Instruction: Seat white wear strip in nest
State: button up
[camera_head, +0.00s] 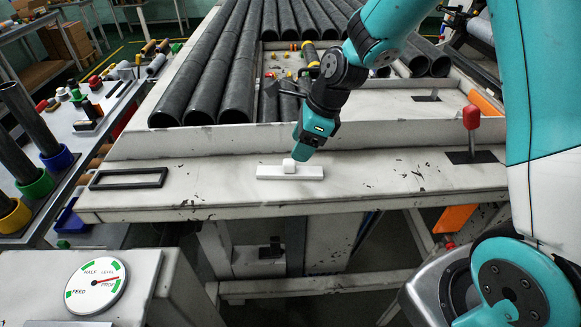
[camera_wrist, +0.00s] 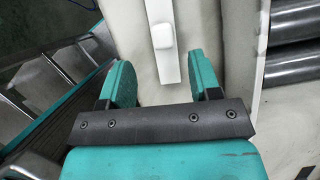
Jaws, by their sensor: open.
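The white wear strip (camera_head: 272,172) lies flat on the front ledge, with a small white block-shaped grip (camera_head: 289,166) on its top. In the wrist view the strip (camera_wrist: 169,70) runs up the picture, and its near end shows between my fingers; its grip (camera_wrist: 163,37) is beyond the fingertips. My gripper (camera_head: 301,153) is open just above and behind the strip, and empty; its teal fingers (camera_wrist: 159,62) stand apart. I cannot tell whether it touches the strip. A black rectangular frame (camera_head: 128,187), apparently the nest, lies on the ledge to the left, empty inside.
A raised white wall (camera_head: 220,142) runs behind the ledge, with dark rollers (camera_head: 205,85) beyond. A red-knobbed lever (camera_head: 471,118) stands at the right. A dial (camera_head: 96,286) is at lower left. The ledge between strip and frame is clear.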

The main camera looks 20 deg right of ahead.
aim_at(290, 161)
jog(key=shift+p+x, duration=1.05)
jog(key=shift+x, duration=2.15)
jog(key=shift+w, duration=0.1)
jog(key=c, duration=0.9)
